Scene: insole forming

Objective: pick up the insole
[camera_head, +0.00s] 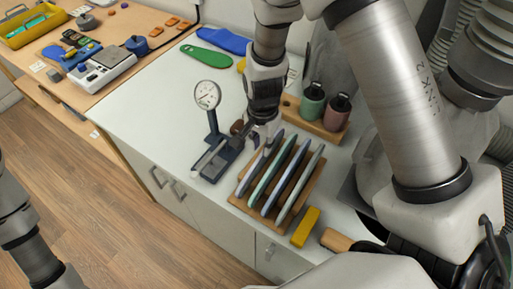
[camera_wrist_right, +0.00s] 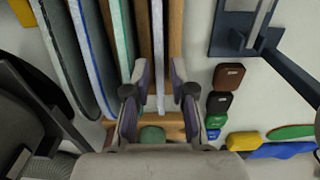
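Several thin insoles stand on edge in a wooden rack (camera_head: 238,201) on the white counter. The leftmost, a grey-blue insole (camera_head: 252,172), is under my right gripper (camera_head: 268,138). In the right wrist view my right gripper (camera_wrist_right: 158,78) is open, with one finger on each side of the thin edge of this insole (camera_wrist_right: 158,45). Free gaps show between the fingers and the insole. A green insole (camera_head: 272,172) stands beside it. A left arm link of mine shows at lower left; its gripper is out of view.
A dial gauge (camera_head: 208,95) on a dark stand is just left of the rack. Two canisters (camera_head: 312,104) sit behind it and a yellow block (camera_head: 305,227) in front. Flat green (camera_head: 206,55) and blue (camera_head: 222,39) insoles lie farther back. A wooden bench (camera_head: 130,22) holds tools.

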